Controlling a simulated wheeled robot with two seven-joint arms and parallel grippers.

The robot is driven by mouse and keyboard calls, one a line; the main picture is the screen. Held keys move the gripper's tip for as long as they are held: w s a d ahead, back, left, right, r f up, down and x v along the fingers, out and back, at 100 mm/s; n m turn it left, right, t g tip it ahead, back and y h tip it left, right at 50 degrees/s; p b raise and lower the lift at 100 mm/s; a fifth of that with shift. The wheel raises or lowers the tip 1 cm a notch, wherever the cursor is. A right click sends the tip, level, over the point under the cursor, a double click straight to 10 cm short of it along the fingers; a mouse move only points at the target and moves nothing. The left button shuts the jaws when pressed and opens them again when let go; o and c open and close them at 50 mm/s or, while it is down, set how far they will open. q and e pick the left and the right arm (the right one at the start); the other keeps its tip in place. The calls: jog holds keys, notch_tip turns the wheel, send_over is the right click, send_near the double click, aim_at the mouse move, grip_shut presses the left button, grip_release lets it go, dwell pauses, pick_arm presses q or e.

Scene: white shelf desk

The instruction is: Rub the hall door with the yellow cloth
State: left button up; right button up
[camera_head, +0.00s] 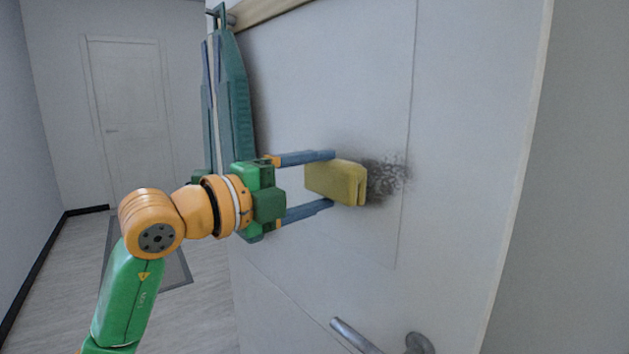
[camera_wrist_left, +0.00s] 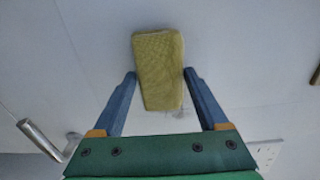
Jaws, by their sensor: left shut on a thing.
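The yellow cloth (camera_head: 336,181) is a folded block held between the blue fingers of my left gripper (camera_head: 322,181). It also shows in the left wrist view (camera_wrist_left: 159,70), between the fingertips (camera_wrist_left: 160,77). The hall door (camera_head: 330,80) is white and fills the middle of the head view. A dark, speckled smudge (camera_head: 388,178) marks it just right of the cloth. The cloth is at or very close to the door surface; I cannot tell if it touches. The gripper hides part of the door. My right gripper is not in view.
A metal door handle (camera_head: 358,338) sticks out at the lower door, below the gripper. Another white door (camera_head: 128,115) stands at the far left, with a grey mat (camera_head: 178,268) on the floor.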

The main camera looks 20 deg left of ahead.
pick_arm(q)
jog(key=shift+w+d, duration=0.35)
jog(key=shift+w, duration=0.15)
